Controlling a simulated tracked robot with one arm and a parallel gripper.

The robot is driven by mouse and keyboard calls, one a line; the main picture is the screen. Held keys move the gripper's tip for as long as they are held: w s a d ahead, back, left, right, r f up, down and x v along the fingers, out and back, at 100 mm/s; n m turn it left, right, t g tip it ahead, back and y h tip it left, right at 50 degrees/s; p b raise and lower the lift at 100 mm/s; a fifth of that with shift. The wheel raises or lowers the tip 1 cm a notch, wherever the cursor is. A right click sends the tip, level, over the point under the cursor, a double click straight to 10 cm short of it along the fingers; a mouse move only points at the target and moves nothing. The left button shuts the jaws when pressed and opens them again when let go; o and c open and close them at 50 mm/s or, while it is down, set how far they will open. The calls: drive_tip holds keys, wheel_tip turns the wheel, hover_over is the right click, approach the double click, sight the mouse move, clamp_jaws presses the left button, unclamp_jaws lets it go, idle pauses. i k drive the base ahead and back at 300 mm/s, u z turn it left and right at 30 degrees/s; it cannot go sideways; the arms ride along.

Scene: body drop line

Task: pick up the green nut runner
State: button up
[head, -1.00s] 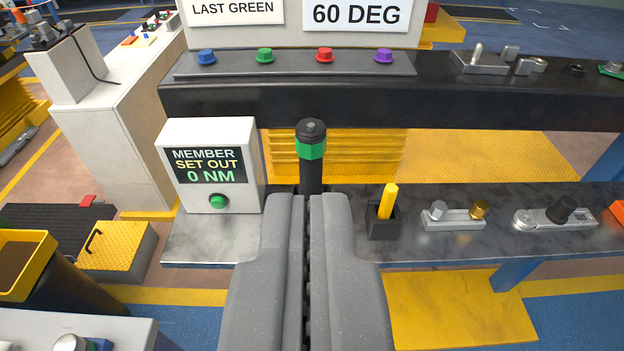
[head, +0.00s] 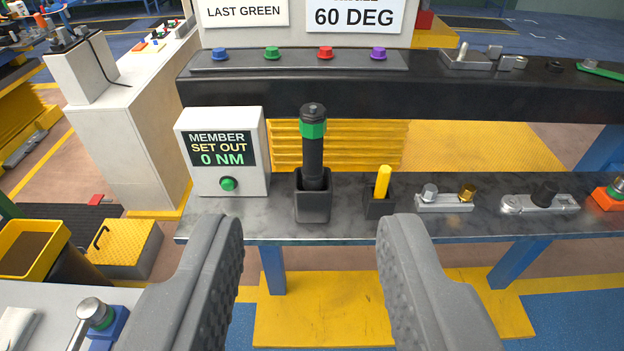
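The green nut runner (head: 313,140) is a black upright tool with a green collar near its top. It stands in a black holder (head: 313,207) on the dark shelf, at the middle of the head view. My gripper (head: 308,230) is open and empty, with its two grey fingers spread wide. The fingers show in front of and below the holder, one to its left and one to its right in the picture. They do not touch the nut runner. The lower end of the nut runner is hidden inside the holder.
A white box (head: 220,180) with a screen and green button stands left of the nut runner. A yellow stick (head: 383,182) in a small black holder stands close on its right. A black beam (head: 400,85) with coloured buttons runs behind. Bolts and a wrench (head: 540,202) lie further right.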

sight(313, 118)
drive_tip(key=u, duration=0.1)
drive_tip(key=k, duration=0.2)
drive_tip(key=u, duration=1.4)
drive_tip(key=k, duration=1.15)
drive_tip(key=z, duration=1.45)
drive_tip(key=i, duration=1.7)
